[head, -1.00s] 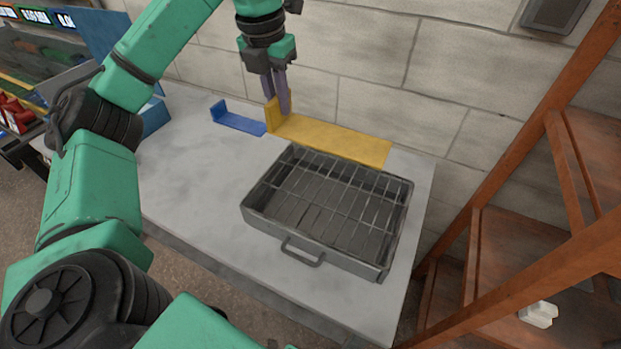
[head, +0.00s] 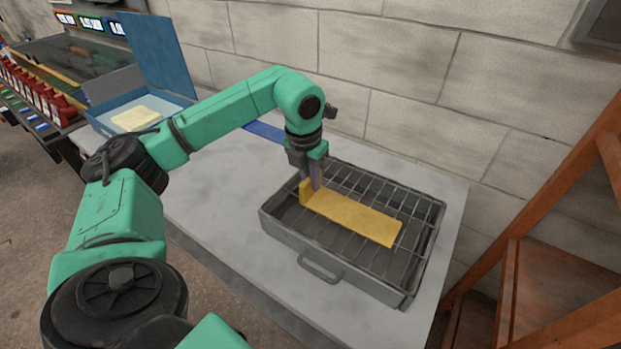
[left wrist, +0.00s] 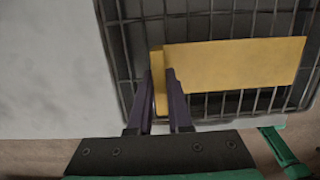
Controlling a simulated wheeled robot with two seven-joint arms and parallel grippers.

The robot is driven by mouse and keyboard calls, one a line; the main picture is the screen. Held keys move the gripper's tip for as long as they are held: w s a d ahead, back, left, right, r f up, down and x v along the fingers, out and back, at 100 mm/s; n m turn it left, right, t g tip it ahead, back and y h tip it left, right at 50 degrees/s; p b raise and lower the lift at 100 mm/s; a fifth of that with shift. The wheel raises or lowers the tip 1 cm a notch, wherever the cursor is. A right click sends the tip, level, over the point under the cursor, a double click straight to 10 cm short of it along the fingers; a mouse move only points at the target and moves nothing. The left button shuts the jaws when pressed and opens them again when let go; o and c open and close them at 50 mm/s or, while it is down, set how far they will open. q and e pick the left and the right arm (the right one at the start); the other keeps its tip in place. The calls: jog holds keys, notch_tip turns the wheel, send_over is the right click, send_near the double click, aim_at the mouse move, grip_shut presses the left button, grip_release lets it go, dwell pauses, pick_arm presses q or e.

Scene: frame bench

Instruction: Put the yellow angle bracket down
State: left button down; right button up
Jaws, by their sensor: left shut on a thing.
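The yellow angle bracket (head: 352,217) is over the wire rack of the grey tray (head: 275,228), its long leg lying flat and pointing right. Its short upright leg is at the left end, between the fingers of my left gripper (head: 312,187). The left gripper is shut on that leg. In the left wrist view the bracket (left wrist: 235,64) lies across the rack bars, with the gripper fingers (left wrist: 160,95) around its left end. I cannot tell whether the bracket touches the rack. My right gripper is not in view.
A blue bracket (head: 264,131) lies on the grey bench behind my left arm. A blue open box (head: 100,118) with a pale yellow block (head: 134,118) stands at the left. A brown wooden shelf (head: 545,250) is at the right. The bench (head: 205,190) left of the tray is clear.

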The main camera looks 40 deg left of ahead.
pick_arm(q)
jog(key=shift+f, duration=0.2)
jog(key=c, duration=0.8)
grip_release()
jog(key=shift+c, duration=0.2)
jog(key=shift+r, duration=0.6)
notch_tip(320, 180, up, 11)
jog(key=s, duration=0.2)
